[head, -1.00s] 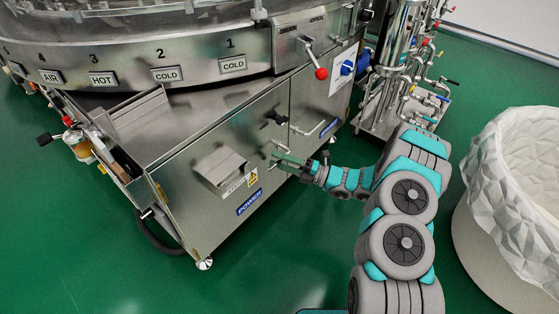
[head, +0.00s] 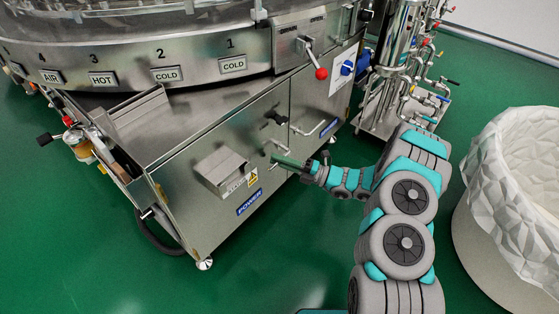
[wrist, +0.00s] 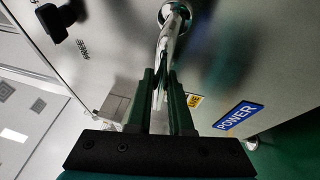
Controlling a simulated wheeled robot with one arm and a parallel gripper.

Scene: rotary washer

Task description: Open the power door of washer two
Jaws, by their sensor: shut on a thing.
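The power door (head: 225,215) is a stainless steel panel on the front of the washer's lower cabinet. It carries a blue POWER label (head: 250,202), which also shows in the wrist view (wrist: 238,115). The door looks closed flush with the cabinet. My gripper (head: 280,158) is at the right part of this panel, its green fingers pointing at it. In the wrist view my gripper (wrist: 160,90) is shut on a shiny metal handle (wrist: 172,30) that stands out from the panel. The fingers hide the near part of the handle.
A black knob (head: 280,118) sits above the handle. A metal box (head: 220,168) juts out left of my gripper. A red-knobbed lever (head: 320,73) is higher up. A bin with a crumpled white liner (head: 520,170) stands right. Green floor (head: 290,270) is clear in front.

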